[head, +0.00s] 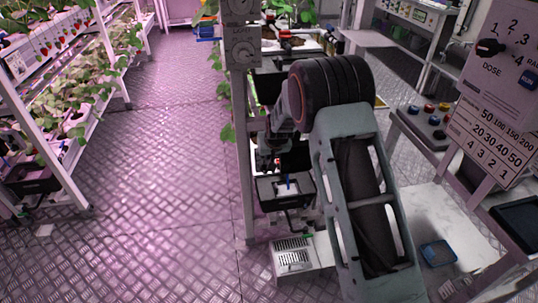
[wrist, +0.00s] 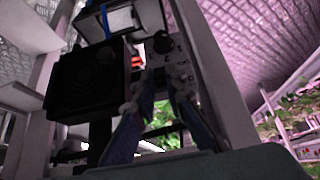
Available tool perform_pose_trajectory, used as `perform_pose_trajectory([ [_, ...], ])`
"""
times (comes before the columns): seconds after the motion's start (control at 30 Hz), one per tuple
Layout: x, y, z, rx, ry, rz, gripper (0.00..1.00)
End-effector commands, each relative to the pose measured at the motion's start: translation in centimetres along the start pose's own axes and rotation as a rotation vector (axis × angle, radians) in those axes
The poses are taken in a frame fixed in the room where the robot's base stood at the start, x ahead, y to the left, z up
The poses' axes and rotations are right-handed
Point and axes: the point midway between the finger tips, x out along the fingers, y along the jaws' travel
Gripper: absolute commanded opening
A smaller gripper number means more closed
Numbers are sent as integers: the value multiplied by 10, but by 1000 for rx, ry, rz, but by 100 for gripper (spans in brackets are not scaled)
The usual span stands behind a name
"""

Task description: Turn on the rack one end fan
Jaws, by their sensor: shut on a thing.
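A black square unit with a round grille, which looks like the end fan (wrist: 85,85), fills the left of the wrist view. Beside it is a pale grey panel (wrist: 185,50) with a dark round knob (wrist: 162,44). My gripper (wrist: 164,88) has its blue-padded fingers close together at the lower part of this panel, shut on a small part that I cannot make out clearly. In the head view my gripper (head: 274,152) is by the rack post, partly hidden by my arm. I cannot tell whether the fan is turning.
A grey rack post (head: 242,150) bears a control box marked LIGHT (head: 241,45). A black tray (head: 285,190) and a white vented box (head: 295,258) sit low beside it. A sign with a DOSE dial (head: 490,47) stands at right. The aisle floor (head: 160,190) at left is clear.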

Motion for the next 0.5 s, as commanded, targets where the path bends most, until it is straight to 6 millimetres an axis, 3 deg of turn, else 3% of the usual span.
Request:
perform_pose_trajectory([
  [0.23, 1, 0, 2, 0, -5, 0, 0],
  [0.27, 1, 0, 2, 0, -5, 0, 12],
  [0.4, 1, 0, 2, 0, -3, 0, 28],
  [0.5, 0, 0, 1, 0, -2, 0, 29],
])
